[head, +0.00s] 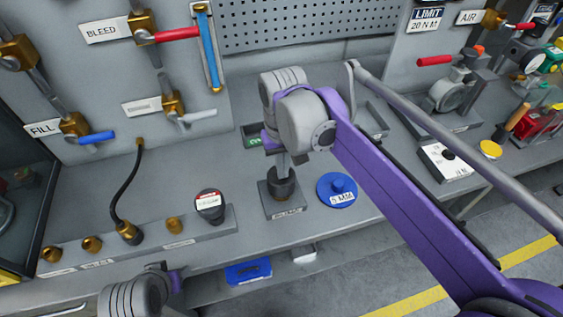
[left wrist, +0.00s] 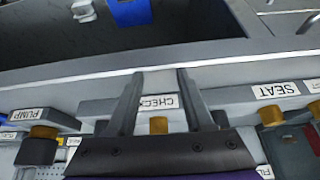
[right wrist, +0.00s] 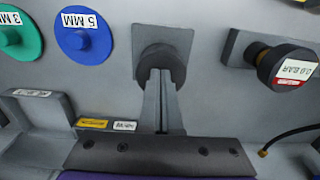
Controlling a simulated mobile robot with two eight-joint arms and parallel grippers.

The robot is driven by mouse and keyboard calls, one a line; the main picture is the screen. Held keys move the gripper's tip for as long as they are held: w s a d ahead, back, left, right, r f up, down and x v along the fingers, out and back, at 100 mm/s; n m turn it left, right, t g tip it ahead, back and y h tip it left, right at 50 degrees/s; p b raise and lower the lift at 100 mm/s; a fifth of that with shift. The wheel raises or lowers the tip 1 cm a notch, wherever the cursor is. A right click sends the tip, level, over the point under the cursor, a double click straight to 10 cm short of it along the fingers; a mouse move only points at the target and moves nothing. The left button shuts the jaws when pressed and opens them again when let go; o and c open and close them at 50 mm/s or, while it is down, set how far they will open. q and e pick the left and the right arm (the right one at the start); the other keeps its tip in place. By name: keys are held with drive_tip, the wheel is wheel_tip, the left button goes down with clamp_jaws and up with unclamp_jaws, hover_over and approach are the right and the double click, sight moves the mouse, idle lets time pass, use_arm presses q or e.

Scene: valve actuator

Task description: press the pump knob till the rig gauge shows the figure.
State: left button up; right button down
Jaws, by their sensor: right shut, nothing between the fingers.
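The dark pump knob (head: 281,186) stands on a square grey plate labelled PUMP on the bench. My right gripper (head: 284,168) is shut and empty, pointing down at the knob's top; it seems to touch it, but any small gap cannot be told. In the right wrist view, its fingertips (right wrist: 160,75) overlap the round knob (right wrist: 163,58). My left gripper (left wrist: 158,75) is open and empty near a CHECK label.
A blue 5 MM disc (head: 338,190) sits right of the knob. A black hose (head: 121,190) joins the manifold at left. The valve panel with BLEED and FILL handles rises behind. A blue bin (head: 248,272) lies below the bench's front edge.

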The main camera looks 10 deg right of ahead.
drive_tip(key=shift+w+a+r+p, duration=0.1)
drive_tip(key=shift+w+r+p, duration=0.15)
drive_tip(key=shift+r+p, duration=0.3)
drive_tip(key=shift+w+r+p, duration=0.2)
drive_tip(key=shift+r+p, duration=0.1)
drive_tip(key=shift+r, duration=0.35)
use_arm(q)
drive_tip(key=shift+w+r+p, duration=0.2)
drive_tip(key=shift+r+p, duration=0.1)
drive_tip(key=shift+r, duration=0.35)
drive_tip(key=shift+w+r+p, duration=0.2)
drive_tip(key=shift+r+p, duration=0.1)
drive_tip(key=shift+r, duration=0.35)
use_arm(e)
drive_tip(key=shift+s+r, duration=0.1)
drive_tip(key=shift+r, duration=0.8)
use_arm(q)
drive_tip(key=shift+f, duration=0.2)
use_arm(e)
drive_tip(key=shift+f, duration=0.25)
